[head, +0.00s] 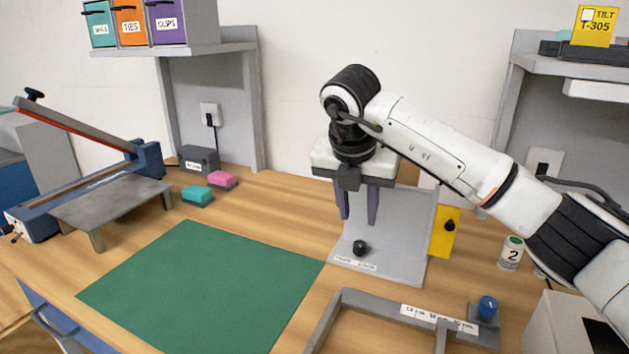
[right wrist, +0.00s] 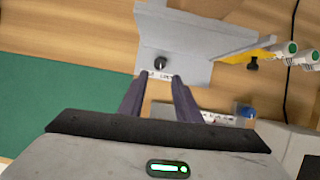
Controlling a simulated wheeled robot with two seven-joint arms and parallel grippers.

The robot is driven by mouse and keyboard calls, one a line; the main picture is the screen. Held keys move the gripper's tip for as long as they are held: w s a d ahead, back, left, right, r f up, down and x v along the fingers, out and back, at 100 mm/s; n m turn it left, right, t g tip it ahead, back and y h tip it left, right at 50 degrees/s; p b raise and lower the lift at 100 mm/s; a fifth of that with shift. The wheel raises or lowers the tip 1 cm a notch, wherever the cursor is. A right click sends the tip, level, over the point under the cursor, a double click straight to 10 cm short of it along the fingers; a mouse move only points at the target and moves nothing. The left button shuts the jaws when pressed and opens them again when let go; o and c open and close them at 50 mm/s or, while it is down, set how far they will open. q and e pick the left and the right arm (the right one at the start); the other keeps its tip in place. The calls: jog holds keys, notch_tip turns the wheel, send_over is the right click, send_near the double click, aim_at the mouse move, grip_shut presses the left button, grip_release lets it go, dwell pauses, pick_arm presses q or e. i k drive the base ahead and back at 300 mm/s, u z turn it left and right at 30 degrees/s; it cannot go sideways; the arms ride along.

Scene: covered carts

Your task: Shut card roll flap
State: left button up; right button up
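A grey unit (head: 403,220) stands on the table, with an upright panel at its back. A low grey panel with a small black knob (head: 360,247) and a white label at its front edge (head: 354,263) reaches forward from it; it looks like the flap, lowered open. The knob also shows in the right wrist view (right wrist: 160,62). No card roll can be made out. My right gripper (head: 358,216) points down above the panel, fingers apart and empty. In the wrist view its fingertips (right wrist: 158,80) sit either side of the label, short of the knob. My left gripper is out of view.
A yellow tag with a black knob (head: 445,231) is at the unit's right side. A grey frame (head: 345,300) with a blue knob (head: 487,306) lies in front. A green mat (head: 205,285) is clear at left. A white can (head: 511,254) stands right.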

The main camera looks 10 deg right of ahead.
aim_at(447, 218)
jog(key=k, duration=1)
